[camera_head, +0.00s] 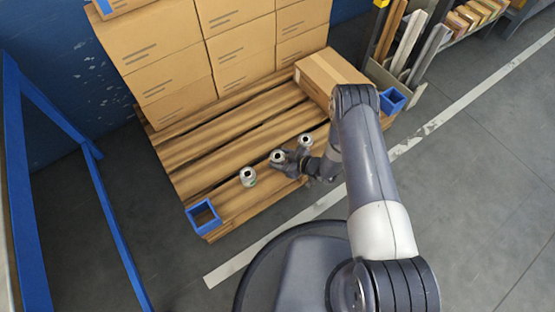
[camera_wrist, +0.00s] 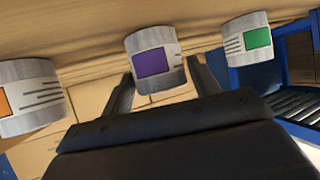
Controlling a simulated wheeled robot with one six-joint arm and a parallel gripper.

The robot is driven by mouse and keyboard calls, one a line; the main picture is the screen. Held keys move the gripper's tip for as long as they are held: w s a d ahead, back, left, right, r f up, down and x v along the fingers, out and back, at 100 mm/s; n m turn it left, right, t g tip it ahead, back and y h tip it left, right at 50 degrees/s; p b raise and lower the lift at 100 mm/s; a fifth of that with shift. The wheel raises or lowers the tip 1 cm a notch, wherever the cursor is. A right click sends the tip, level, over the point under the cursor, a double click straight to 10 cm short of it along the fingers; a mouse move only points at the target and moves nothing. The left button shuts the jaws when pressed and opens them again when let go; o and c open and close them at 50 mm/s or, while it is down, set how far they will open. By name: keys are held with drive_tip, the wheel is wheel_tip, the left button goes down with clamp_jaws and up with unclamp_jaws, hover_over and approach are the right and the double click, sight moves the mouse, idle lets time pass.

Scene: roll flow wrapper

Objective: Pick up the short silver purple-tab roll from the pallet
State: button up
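The short silver roll with the purple tab (camera_wrist: 153,60) is in the middle of the wrist view, between the tips of my two fingers. In the head view it appears to be the middle roll (camera_head: 278,156) of the row on the pallet (camera_head: 222,187). My gripper (camera_head: 284,160) is low over the pallet's front edge, at this roll. Its fingers (camera_wrist: 160,70) are apart, one on each side of the roll, with small or no gaps; contact is not clear. The roll stands on the pallet boards.
A green-tab roll (camera_wrist: 248,40) and an orange-tab roll (camera_wrist: 30,97) stand on either side in the wrist view. Cartons (camera_head: 155,60) are stacked at the pallet's back, and one long carton (camera_head: 325,75) lies at right. Blue corner brackets (camera_head: 204,215) mark the pallet's corners.

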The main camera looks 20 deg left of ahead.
drive_tip(key=c, duration=0.7)
